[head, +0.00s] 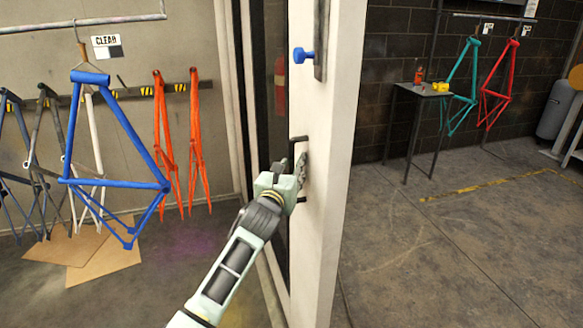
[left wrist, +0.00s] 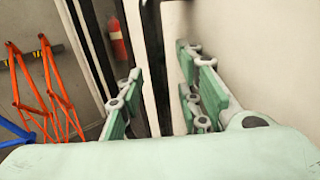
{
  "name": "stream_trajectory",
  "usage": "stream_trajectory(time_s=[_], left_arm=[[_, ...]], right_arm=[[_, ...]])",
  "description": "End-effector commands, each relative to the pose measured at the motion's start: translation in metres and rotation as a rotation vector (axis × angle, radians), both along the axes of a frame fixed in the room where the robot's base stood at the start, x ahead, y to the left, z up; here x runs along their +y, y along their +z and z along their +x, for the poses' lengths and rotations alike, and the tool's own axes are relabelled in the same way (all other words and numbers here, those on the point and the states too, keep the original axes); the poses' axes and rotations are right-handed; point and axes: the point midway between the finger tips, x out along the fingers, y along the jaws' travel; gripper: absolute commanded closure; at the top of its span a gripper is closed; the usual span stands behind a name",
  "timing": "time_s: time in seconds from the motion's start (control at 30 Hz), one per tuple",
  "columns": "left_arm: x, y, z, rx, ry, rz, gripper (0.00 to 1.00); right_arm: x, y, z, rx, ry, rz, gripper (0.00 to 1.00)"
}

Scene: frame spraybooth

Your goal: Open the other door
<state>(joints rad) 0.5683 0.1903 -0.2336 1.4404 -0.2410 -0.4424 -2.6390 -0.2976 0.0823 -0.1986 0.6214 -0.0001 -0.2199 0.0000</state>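A white door or panel (head: 338,110) stands upright in the middle of the head view, with a black bar handle (head: 300,138) on its left-hand face. My left gripper (head: 299,172) is at the handle and hides its middle; only its top and bottom ends show. In the left wrist view the fingers of my left gripper (left wrist: 158,98) are spread apart. A dark upright bar (left wrist: 153,70), apparently the handle, runs between them. I cannot tell whether either finger touches it. My right gripper is in neither view.
A blue knob (head: 302,54) is higher on the panel.

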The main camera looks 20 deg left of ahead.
Motion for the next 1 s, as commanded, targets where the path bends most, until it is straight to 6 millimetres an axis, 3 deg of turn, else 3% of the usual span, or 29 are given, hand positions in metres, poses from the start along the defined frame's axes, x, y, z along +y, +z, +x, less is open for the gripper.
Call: stream_trajectory(time_s=[0.13,0.5,1.0], left_arm=[[-0.0001,-0.0002,-0.0001,0.0,0.0,-0.001,0.69],[0.0,-0.0004,-0.0003,0.0,0.0,-0.001,1.0],[-0.0004,-0.0007,-0.0006,0.001,0.001,-0.001,1.0]], right_arm=[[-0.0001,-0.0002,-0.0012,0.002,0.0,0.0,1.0],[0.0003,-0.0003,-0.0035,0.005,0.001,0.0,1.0],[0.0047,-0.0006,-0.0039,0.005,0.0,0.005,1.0]])
